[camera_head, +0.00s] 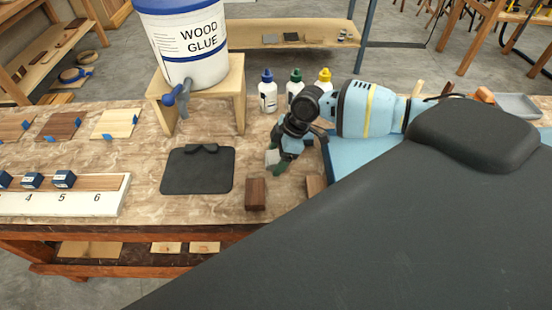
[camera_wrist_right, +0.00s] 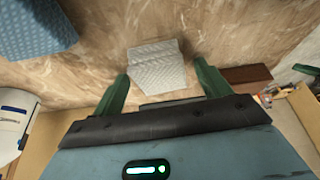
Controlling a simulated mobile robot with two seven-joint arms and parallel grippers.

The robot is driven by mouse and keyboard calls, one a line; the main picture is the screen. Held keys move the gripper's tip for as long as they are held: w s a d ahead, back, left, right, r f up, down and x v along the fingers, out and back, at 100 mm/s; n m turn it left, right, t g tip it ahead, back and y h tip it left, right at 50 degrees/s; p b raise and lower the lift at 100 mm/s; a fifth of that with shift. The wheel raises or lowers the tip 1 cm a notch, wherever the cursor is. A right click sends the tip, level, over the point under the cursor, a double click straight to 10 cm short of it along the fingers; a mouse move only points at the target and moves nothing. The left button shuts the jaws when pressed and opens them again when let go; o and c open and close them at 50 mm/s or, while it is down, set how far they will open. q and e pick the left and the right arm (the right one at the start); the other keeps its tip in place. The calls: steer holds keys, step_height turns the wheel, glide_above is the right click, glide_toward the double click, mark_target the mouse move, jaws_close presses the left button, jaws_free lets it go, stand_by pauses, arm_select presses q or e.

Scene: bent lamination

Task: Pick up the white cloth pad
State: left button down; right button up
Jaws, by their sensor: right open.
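The white cloth pad (camera_wrist_right: 157,66) lies on the worktable in the right wrist view, a pale, ribbed, roughly square piece. My right gripper (camera_wrist_right: 163,82) is open, with one green finger to each side of the pad and nothing held. In the head view the right gripper (camera_head: 277,167) is low over the table, right of the dark grey mat. A pale bit of the pad (camera_head: 271,157) shows beside its fingers, and the rest is hidden. I cannot tell whether the fingers touch it. My left gripper is not in view.
A brown wood block (camera_head: 256,194) stands close in front of the right gripper. The dark mat (camera_head: 197,172) lies to its left. The glue bucket (camera_head: 186,45) on its wooden stand (camera_head: 239,88) and several small bottles (camera_head: 295,90) stand behind. A blue textured piece (camera_wrist_right: 36,28) lies near the pad.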

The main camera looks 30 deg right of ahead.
mark_target(277, 156)
steer(key=c, duration=1)
steer(key=shift+c, duration=0.2)
step_height(277, 156, up, 10)
